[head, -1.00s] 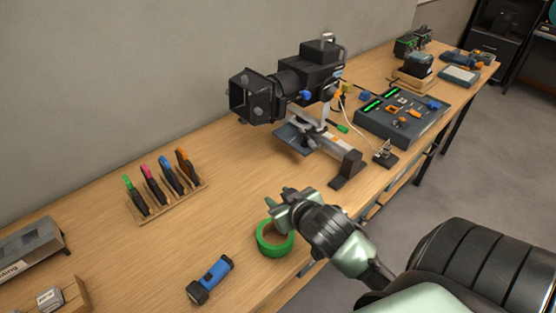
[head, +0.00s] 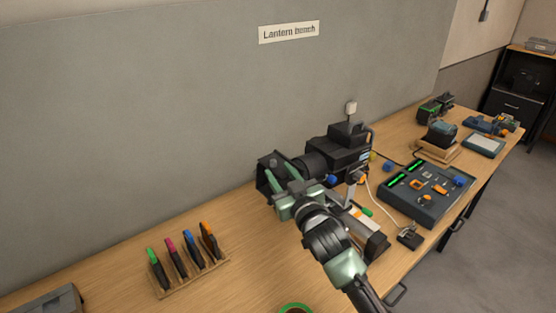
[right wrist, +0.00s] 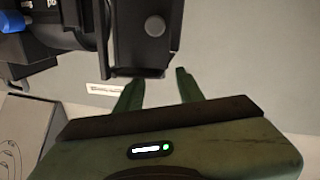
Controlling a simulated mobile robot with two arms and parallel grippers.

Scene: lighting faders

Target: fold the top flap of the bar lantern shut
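The black bar lantern (head: 345,152) stands on the bench, its flapped front end (head: 268,164) facing left. My right gripper (head: 282,180) is at that front end and partly covers the flaps in the head view. In the right wrist view the dark flap frame (right wrist: 148,28) hangs at top middle, close to the fingertips. The two green fingers (right wrist: 158,84) are apart with nothing between them. I cannot tell whether they touch a flap, nor how far the top flap stands open.
A rack (head: 190,279) with several coloured-tip tools stands at the front left. A control desk (head: 427,192) with green lights is right of the lantern. A green tape roll (head: 296,308) lies at the bottom edge. The wall is close behind the lantern.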

